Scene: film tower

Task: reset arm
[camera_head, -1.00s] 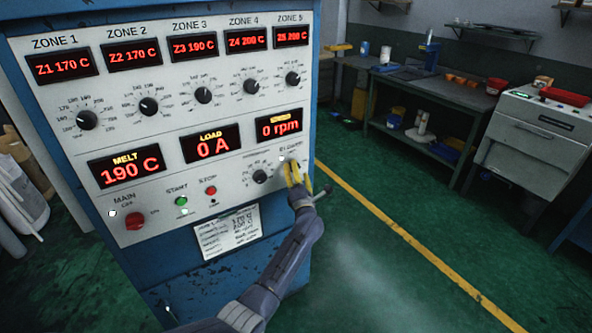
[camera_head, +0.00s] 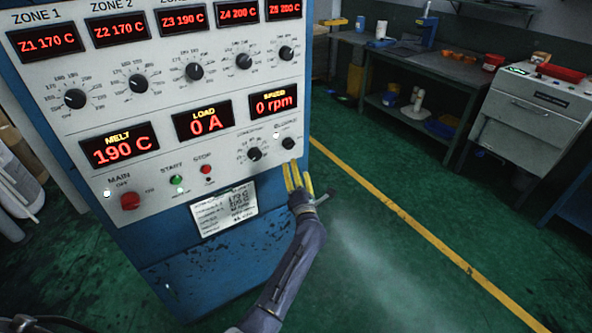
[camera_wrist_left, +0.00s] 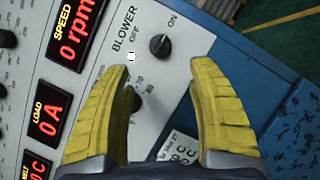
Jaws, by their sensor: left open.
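My left gripper (camera_head: 296,169) has yellow fingers and is open and empty. It is just below the blower knob (camera_head: 288,143), at the lower right corner of the white control panel (camera_head: 215,95). In the left wrist view the spread fingertips (camera_wrist_left: 162,68) show in front of the panel, with the black blower knob (camera_wrist_left: 159,46) beyond them, apart from both. A second black knob (camera_wrist_left: 137,101) shows partly behind the left finger. The right gripper is not in view.
The panel carries zone knobs, red displays reading 0 A and 0 rpm, a red main switch (camera_head: 130,201) and a green start button (camera_head: 176,180). A label plate (camera_head: 225,208) is below. Open green floor (camera_head: 400,280) with a yellow line lies right; workbenches stand behind.

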